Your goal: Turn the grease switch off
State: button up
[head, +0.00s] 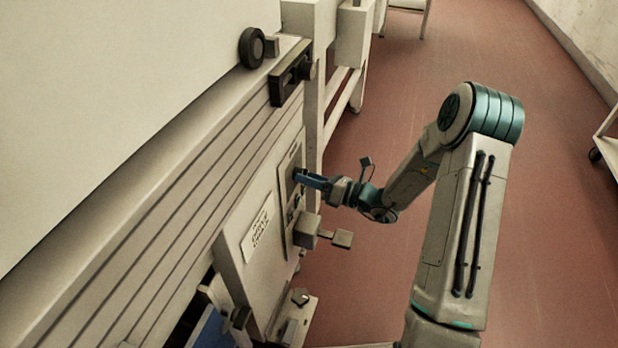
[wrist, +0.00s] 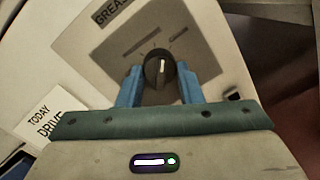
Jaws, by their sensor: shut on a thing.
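The grease switch (wrist: 158,72) is a dark round knob with a pale pointer mark, on a grey plate (wrist: 200,45) under a dark label (wrist: 112,11) reading "GREAS", cut off by the picture edge. The pointer mark points nearly straight up in the wrist view. Small markings near the knob are too blurred to read. My gripper (wrist: 160,76) has its blue fingers on either side of the knob, shut on it. In the head view my gripper (head: 306,180) reaches the panel from the right, and its fingers hide the knob.
A white card (wrist: 48,118) reading "TODAY DRIVE" is on the panel beside the plate. A grey block-like part (head: 308,230) sticks out below my gripper. A dark handle (head: 290,78) is above on the machine's side.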

jog(key=n+g+b, duration=0.1)
jog(key=n+b, duration=0.1)
jog(key=n, duration=0.6)
jog(key=n+g+y+b, duration=0.1)
jog(key=n+b, duration=0.2)
jog(key=n, duration=0.5)
jog(key=n+g+b, duration=0.1)
jog(key=n+b, duration=0.1)
jog(key=n, duration=0.6)
jog(key=shift+w+d, duration=0.15)
jog(key=shift+w, duration=0.15)
jog(key=shift+b, duration=0.3)
jog(key=o, duration=1)
jog(key=shift+c, duration=0.2)
jog(key=p+v, duration=0.4)
jog(key=v, duration=0.9)
jog(key=shift+d+f, duration=0.3)
jog(key=shift+d, duration=0.1)
